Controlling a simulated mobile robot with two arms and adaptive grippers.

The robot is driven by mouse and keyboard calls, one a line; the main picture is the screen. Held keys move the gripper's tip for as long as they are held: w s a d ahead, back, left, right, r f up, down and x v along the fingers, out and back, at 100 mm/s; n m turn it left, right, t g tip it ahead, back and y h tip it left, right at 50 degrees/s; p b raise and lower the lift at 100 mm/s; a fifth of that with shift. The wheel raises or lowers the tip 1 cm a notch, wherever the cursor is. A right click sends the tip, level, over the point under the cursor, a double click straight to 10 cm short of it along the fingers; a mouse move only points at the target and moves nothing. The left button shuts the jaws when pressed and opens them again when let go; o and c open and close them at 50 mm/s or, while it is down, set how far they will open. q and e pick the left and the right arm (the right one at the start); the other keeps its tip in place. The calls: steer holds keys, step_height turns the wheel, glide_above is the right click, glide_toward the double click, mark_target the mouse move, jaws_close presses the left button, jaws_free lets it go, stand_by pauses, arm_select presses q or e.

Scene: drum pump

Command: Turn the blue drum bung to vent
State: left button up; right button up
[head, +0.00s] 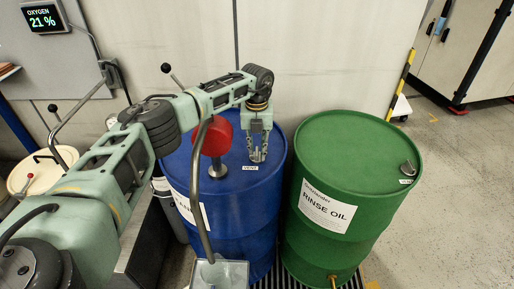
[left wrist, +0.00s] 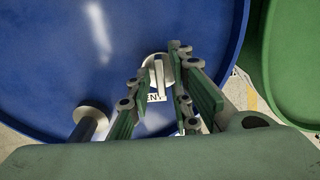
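The blue drum (head: 240,215) stands left of the green drum, and its lid also fills much of the left wrist view (left wrist: 60,60). In that view, its metal bung (left wrist: 159,73) with a raised grip bar shows on the lid, beside a partly covered vent label (left wrist: 155,97). My left gripper (head: 258,157) points down over the lid next to the vent label (head: 250,168). Its fingers (left wrist: 160,85) are apart, with the bung showing in the gap between them; I cannot tell whether they touch it. My right gripper is not in view.
A red pump head (head: 217,138) on a metal post stands on the blue drum, left of my gripper, with a curved pipe hanging in front. The green rinse oil drum (head: 345,165) stands close on the right. A wall is behind; floor at far right is clear.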

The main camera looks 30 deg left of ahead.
mark_target(257, 151)
arm_select(q)
steer(key=shift+o, duration=0.4)
steer(key=shift+f, duration=0.15)
step_height(257, 151, up, 12)
steer(key=shift+s, duration=0.1)
stand_by(0.6)
